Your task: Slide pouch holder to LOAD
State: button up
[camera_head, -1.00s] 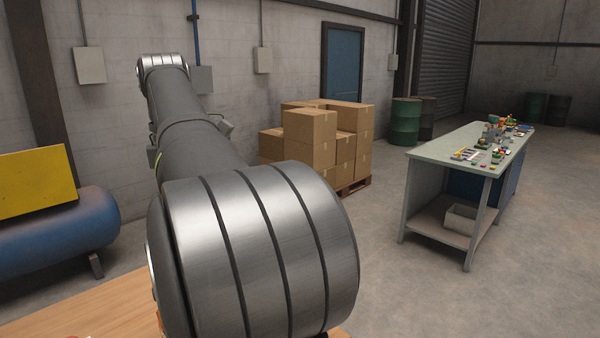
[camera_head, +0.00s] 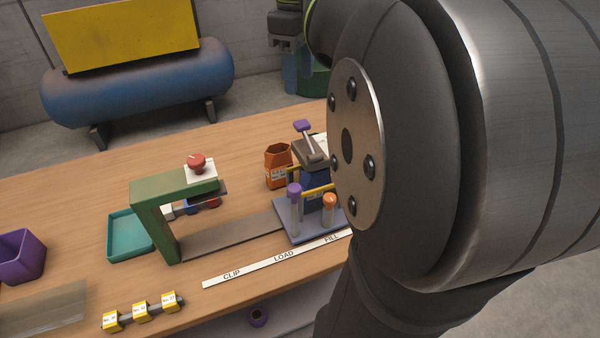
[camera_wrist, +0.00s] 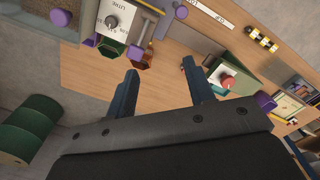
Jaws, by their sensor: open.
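The pouch holder is a blue-grey plate (camera_head: 288,222) with a purple-topped post, an orange-topped post and a yellow bar. It sits on the right part of the grey track (camera_head: 235,237), near FILL on the white label strip (camera_head: 255,264). My arm hides its right side. LOAD is left of it and CLIP is further left. My gripper (camera_wrist: 160,84) is open and empty in the wrist view. Its fingers are above the table and apart from everything.
A green press (camera_head: 165,205) with a red knob stands over the track's left end. A teal tray (camera_head: 130,258), purple bin (camera_head: 20,256) and yellow-ended clips (camera_head: 141,312) lie left. An orange container (camera_head: 278,168) stands behind the holder. The track between press and holder is clear.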

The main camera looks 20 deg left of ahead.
aim_at(294, 187)
jog(key=s+d+f+m, duration=0.1)
jog(key=s+f+m, duration=0.4)
jog(key=s+m, duration=0.1)
notch_tip(294, 187, down, 17)
jog(key=shift+w, duration=0.15)
dwell(0.4)
grip_shut()
